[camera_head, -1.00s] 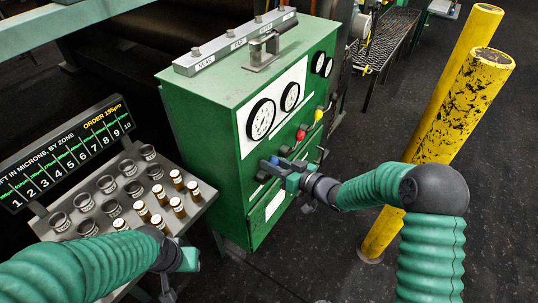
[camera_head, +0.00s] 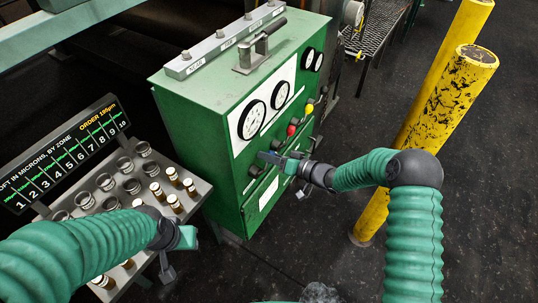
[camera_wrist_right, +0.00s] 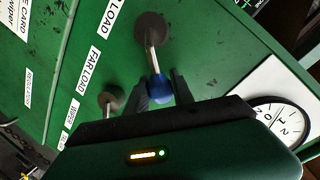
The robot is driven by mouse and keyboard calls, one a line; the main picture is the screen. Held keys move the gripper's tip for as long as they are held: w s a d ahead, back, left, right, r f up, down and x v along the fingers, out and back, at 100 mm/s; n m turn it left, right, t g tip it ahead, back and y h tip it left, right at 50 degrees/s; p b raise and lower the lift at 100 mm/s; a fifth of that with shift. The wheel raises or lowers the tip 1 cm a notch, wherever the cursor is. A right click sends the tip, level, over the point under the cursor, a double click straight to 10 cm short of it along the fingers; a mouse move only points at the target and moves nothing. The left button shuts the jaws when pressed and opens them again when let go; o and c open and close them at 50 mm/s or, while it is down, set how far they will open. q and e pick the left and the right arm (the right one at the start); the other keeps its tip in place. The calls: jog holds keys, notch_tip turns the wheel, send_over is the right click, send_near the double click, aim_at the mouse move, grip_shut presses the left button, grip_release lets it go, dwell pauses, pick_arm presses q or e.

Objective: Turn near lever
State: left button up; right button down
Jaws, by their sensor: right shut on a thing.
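The green cabinet (camera_head: 190,130) carries gauges and a row of levers with coloured knobs on its front. My right gripper (camera_head: 268,158) is at the nearest end of that row. In the right wrist view, a metal lever with a blue knob (camera_wrist_right: 158,90) comes from a round dark base and sits between the fingers of my right gripper (camera_wrist_right: 160,84), which is shut on it. A second lever (camera_wrist_right: 110,101) near "FAR LOAD" is partly hidden by my gripper. My left gripper (camera_head: 186,238) is away from the cabinet; its fingers are unclear.
A tray (camera_head: 206,188) with jars and vials is left of the cabinet, near my left arm. A yellow post (camera_head: 455,110) stands at the right.

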jog(key=shift+w+d, duration=0.1)
jog(key=c, duration=1.5)
grip_release()
jog(key=shift+c, duration=0.2)
jog(key=o, duration=0.4)
jog(key=shift+w+f, duration=0.1)
jog(key=b+v, duration=0.1)
jog(key=v, duration=1.6)
jog(key=shift+w, duration=0.1)
